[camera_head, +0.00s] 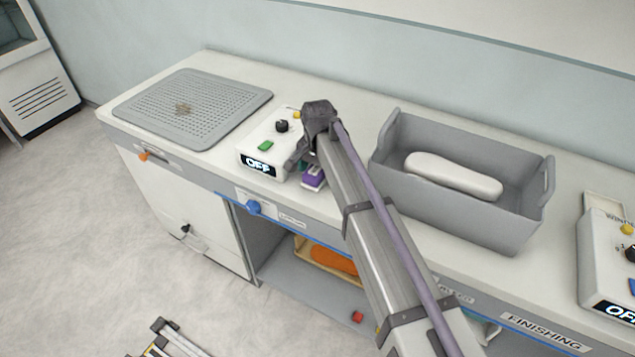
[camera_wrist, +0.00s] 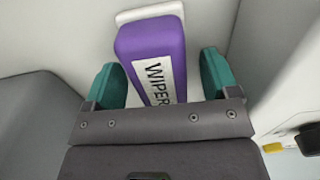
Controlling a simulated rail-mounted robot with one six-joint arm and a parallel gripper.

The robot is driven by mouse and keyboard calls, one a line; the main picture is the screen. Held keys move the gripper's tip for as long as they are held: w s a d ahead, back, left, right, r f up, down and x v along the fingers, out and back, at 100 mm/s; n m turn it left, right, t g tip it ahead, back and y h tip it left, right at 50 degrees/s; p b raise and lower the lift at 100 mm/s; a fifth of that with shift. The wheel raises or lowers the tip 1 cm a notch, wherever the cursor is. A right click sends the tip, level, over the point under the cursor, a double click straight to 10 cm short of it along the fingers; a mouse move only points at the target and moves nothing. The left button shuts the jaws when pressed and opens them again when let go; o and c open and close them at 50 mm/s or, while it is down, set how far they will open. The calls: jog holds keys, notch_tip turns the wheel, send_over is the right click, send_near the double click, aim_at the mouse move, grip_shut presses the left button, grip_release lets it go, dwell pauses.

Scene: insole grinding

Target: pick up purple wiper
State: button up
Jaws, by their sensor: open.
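The purple wiper (camera_wrist: 150,42) is a purple block with a white label reading "WIPER", seen in the wrist view. In the head view the purple wiper (camera_head: 314,178) shows partly, beside the OFF control box and mostly hidden by my arm. My gripper (camera_wrist: 162,78) is open, with one green finger on each side of the wiper. Gaps show between the fingers and the wiper's sides. In the head view my gripper is largely hidden behind my own wrist.
The white control box (camera_head: 262,160) reading OFF stands just left of the wiper. A grey bin (camera_head: 510,222) holding a white insole-shaped piece stands to the right. A perforated grey mat (camera_head: 225,115) lies at the left. A shelf below the counter holds an orange item (camera_head: 333,260).

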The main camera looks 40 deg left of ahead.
jog(key=shift+r, duration=0.15)
jog(key=shift+c, duration=0.2)
jog(key=c, duration=1)
